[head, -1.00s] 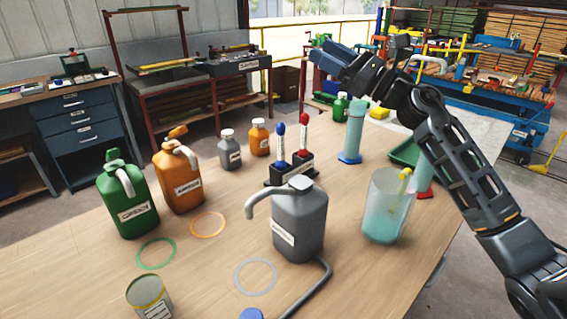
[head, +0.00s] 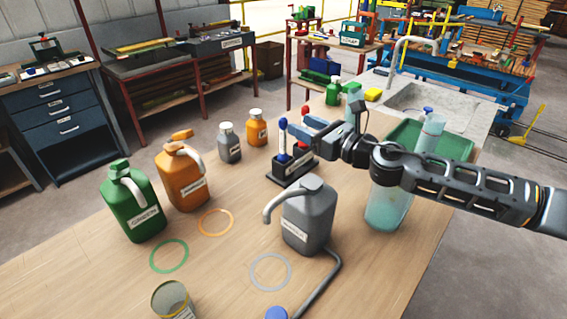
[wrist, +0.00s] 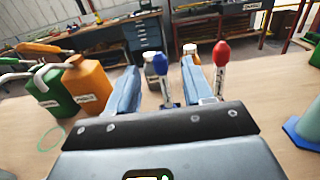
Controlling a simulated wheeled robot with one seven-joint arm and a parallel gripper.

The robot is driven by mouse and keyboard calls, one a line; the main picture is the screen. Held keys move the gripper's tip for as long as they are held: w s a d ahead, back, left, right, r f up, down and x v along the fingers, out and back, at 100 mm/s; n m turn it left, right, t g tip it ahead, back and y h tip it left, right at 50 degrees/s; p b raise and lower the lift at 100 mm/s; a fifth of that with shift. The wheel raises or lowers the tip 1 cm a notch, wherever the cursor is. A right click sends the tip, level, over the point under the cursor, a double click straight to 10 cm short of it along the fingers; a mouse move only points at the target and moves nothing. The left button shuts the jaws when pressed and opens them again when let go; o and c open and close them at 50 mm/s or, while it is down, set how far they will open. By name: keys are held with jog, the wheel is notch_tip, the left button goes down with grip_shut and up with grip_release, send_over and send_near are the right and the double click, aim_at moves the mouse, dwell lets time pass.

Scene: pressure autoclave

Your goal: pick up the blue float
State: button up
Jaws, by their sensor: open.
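The blue float (head: 283,138) stands upright in a black holder (head: 290,172), left of the red-topped float (head: 297,128). My gripper (head: 308,129) is open and empty, with its blue fingers pointing left near the floats' tops in the head view. In the wrist view, the blue float (wrist: 161,68) shows between the two open fingers (wrist: 161,86), nearer the right one. The red-topped float (wrist: 221,58) shows just right of the right finger. The holder is hidden by my gripper in the wrist view. I cannot tell whether a finger touches either float.
A grey jug (head: 307,222) with a spout stands in front of the holder. Green (head: 131,205) and orange (head: 183,180) jugs stand left, with small grey (head: 229,147) and orange (head: 257,132) bottles behind. A beaker (head: 386,207) stands under my arm. Coloured rings lie on bare tabletop.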

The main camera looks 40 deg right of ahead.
aim_at(286, 120)
jog(key=w, duration=0.2)
jog(key=w+p, duration=0.1)
jog(key=w, duration=0.2)
jog(key=shift+w+a+f, duration=0.2)
jog(key=shift+w+a, duration=0.05)
jog(key=shift+w, duration=0.05)
jog(key=shift+c, duration=0.2)
grip_shut()
